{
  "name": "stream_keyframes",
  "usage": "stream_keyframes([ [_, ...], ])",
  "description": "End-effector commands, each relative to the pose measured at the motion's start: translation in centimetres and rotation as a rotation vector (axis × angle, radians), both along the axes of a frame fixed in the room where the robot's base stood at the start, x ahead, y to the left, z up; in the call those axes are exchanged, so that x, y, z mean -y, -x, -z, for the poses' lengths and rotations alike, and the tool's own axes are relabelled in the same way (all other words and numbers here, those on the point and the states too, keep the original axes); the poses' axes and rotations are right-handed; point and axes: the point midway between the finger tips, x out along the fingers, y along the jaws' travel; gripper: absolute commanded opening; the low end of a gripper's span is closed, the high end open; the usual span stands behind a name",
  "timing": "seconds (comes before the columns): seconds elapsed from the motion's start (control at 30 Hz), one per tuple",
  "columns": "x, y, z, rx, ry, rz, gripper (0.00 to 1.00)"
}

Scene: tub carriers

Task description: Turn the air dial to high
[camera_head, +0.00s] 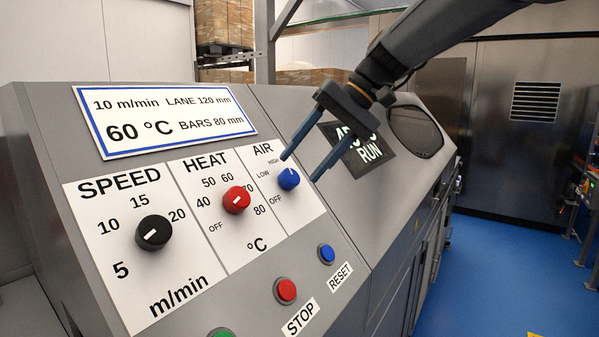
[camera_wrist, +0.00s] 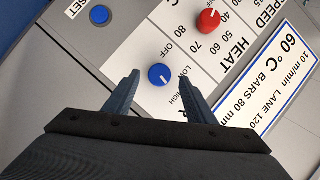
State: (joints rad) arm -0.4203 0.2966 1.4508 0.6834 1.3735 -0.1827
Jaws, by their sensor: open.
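The air dial (camera_head: 289,179) is a blue round knob with a white mark, on the white AIR panel with OFF, LOW and HIGH labels. Its mark points up in the head view, roughly on the HIGH side; I cannot tell the exact setting. In the wrist view the dial (camera_wrist: 159,75) appears between the finger ends, its mark slanting down and right towards the LOW and HIGH lettering. My gripper (camera_head: 299,168) is open, its dark fingers reaching down to the dial from the upper right. I cannot tell whether they touch it.
Left of it are the red HEAT dial (camera_head: 236,200) and black SPEED dial (camera_head: 154,232). Below are the blue RESET button (camera_head: 326,254) and red STOP button (camera_head: 286,290). Blue floor (camera_head: 490,260) is open at right.

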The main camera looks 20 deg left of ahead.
Motion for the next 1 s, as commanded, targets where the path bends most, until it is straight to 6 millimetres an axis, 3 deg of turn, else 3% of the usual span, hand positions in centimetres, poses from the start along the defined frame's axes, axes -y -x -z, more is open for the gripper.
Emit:
stream_keyframes([
  [0.33,2.7,-1.1,-3.5,0.001,-0.001,0.001,0.5],
  [0.73,3.0,-1.1,-3.7,0.0,0.002,0.003,0.5],
  [0.87,4.4,-1.8,-1.5,0.0,0.033,0.048,0.5],
  [1.0,8.8,-3.0,4.7,0.007,0.122,0.166,0.5],
])
